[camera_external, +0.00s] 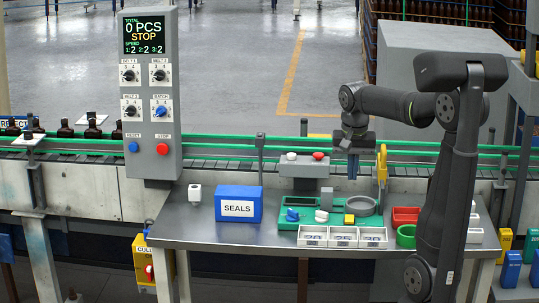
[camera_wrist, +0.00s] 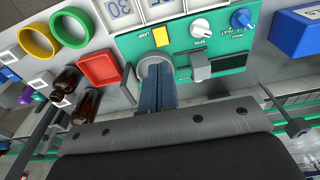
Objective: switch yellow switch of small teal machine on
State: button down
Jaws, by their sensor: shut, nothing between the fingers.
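The small teal machine (camera_external: 340,227) stands on the metal table, with a grey round ring on its right side. Its yellow switch (camera_external: 349,219) is a small square block at the front of the panel. In the wrist view the switch (camera_wrist: 160,36) lies just beyond the ring, clear of my fingers. I cannot tell its on or off position. My gripper (camera_external: 353,177) is shut and empty, pointing down above the rear of the machine. In the wrist view its blue fingertips (camera_wrist: 155,70) overlap the grey ring (camera_wrist: 155,62); contact cannot be told.
A blue knob (camera_external: 292,215) and a white knob (camera_external: 321,216) share the panel. A yellow upright part (camera_external: 382,165) rises close right of my gripper. White numbered trays (camera_external: 343,239) stand in front; red (camera_external: 405,216) and green (camera_external: 406,236) containers are right. A blue SEALS box (camera_external: 239,204) is left.

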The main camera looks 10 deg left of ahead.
aim_at(350, 215)
jog(key=shift+s+r, duration=0.15)
jog(key=shift+r, duration=0.65)
jog(key=shift+w+t, duration=0.3)
jog(key=shift+w, duration=0.4)
jog(key=f, duration=0.4)
jog(key=w+f, duration=0.1)
jog(key=f, duration=0.4)
jog(key=w+f, duration=0.1)
jog(key=f, duration=0.3)
jog(key=shift+f, duration=0.4)
jog(key=shift+f, duration=0.1)
